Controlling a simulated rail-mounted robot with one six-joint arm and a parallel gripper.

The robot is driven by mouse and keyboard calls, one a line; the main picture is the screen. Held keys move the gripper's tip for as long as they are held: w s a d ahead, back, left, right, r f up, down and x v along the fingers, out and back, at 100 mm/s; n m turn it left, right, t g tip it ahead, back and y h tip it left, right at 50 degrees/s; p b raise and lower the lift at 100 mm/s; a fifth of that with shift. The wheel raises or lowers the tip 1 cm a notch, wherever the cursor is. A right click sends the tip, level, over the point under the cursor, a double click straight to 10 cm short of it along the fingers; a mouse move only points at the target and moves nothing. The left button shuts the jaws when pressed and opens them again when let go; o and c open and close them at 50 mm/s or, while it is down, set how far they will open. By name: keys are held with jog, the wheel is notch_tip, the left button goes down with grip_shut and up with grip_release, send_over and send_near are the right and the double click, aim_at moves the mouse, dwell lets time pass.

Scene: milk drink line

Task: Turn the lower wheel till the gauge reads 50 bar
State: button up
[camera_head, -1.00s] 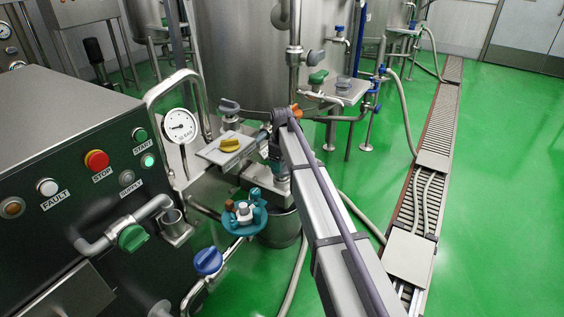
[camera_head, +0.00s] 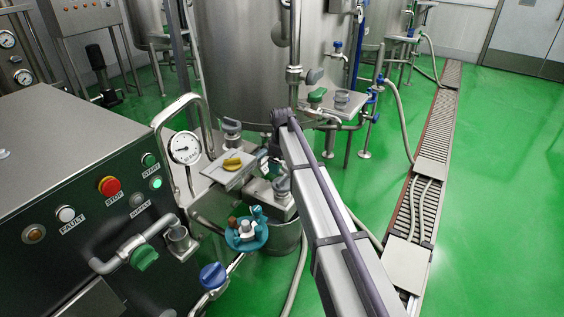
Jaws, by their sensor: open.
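A teal wheel (camera_head: 246,242) with a grey hub and a brown knob sits low, right of the dark machine's front. The round white gauge (camera_head: 185,148) stands above and left of it on a pipe. Its face is too small to read in bar; the dark needle seems to point left. My arm (camera_head: 325,215) crosses the view from the lower right to a joint above and right of the wheel.
A yellow handle (camera_head: 233,163) on a steel plate is above the wheel, and a blue valve knob (camera_head: 213,275) is below left. A green knob (camera_head: 144,257) and red stop button (camera_head: 109,186) are on the machine. Green floor is open at right.

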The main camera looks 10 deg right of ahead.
notch_tip(320, 180, up, 3)
jog(key=shift+f+p, duration=0.1)
jog(key=shift+p, duration=0.45)
dwell(2.8)
jog(key=s+r+m+p, duration=0.2)
jog(key=s+m, duration=0.1)
jog(key=s, duration=0.8)
jog(key=s+r+m+p, duration=0.3)
jog(key=s, duration=0.9)
jog(key=s+r+m+p, duration=0.3)
jog(key=s, duration=0.9)
jog(key=shift+s+d+r+m, duration=0.25)
jog(key=shift+d+m, duration=0.05)
